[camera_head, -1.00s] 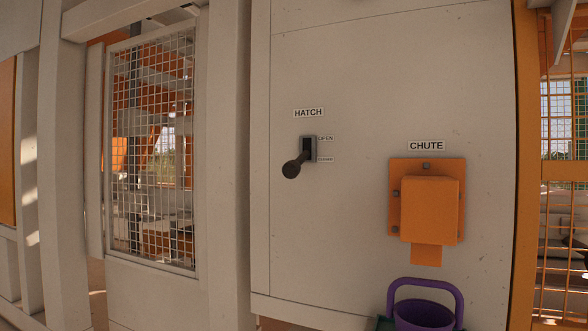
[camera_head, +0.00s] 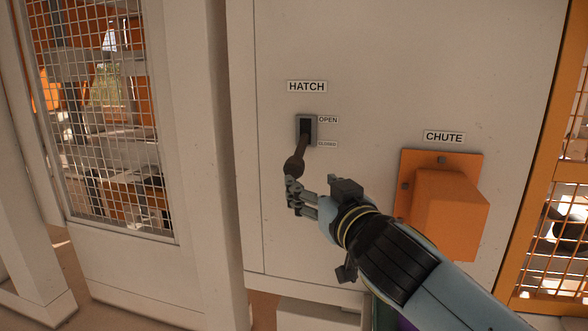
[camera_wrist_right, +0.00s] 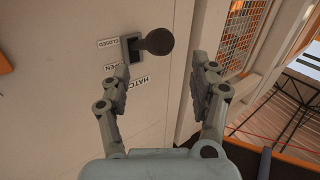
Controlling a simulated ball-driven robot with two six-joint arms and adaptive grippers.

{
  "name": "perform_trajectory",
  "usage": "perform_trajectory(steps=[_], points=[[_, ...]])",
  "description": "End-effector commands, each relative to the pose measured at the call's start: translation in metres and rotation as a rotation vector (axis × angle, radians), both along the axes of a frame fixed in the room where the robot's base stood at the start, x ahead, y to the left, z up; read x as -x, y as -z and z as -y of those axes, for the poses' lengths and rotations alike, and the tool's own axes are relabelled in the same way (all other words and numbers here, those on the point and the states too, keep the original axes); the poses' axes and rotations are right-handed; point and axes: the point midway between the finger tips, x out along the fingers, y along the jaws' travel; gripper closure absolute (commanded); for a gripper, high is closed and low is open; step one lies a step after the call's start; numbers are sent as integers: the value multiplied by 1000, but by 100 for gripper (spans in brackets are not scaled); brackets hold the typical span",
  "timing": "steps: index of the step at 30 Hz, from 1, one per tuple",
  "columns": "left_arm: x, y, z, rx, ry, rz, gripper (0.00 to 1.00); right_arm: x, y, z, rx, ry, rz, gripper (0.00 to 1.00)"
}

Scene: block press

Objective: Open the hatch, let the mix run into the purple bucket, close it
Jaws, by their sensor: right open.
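The hatch lever (camera_head: 304,146) comes out of a dark slotted plate under the HATCH sign and slopes down, its round knob (camera_head: 293,166) low on the side of the CLOSED label. In the right wrist view the dark knob (camera_wrist_right: 159,41) shows just beyond the fingertips. My right gripper (camera_head: 296,190) is open and empty, right below the knob; its spread fingers (camera_wrist_right: 167,70) also show in the wrist view. The orange chute (camera_head: 450,215) is on the wall to the right. Only a sliver of the purple bucket (camera_head: 404,322) shows past my right arm. My left gripper is not in view.
The pale wall panel (camera_head: 370,60) around the lever is flat and clear. A mesh window (camera_head: 100,120) is to the left, an orange mesh frame (camera_head: 545,200) to the right. My right forearm passes in front of the chute's lower part.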

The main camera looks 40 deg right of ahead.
Motion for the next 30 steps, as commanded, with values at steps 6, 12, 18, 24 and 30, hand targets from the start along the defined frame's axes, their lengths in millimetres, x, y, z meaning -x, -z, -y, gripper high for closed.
perform_trajectory(steps=[6,12,18,24,30], points=[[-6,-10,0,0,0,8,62,-31,-6,8,1,0,9,38],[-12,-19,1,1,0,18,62,-71,-5,18,1,-1,7,38],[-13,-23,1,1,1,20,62,-96,-3,25,2,-1,6,38],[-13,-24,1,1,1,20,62,-103,-2,26,1,-2,5,38],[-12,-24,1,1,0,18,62,-102,-2,26,0,-2,5,40]])
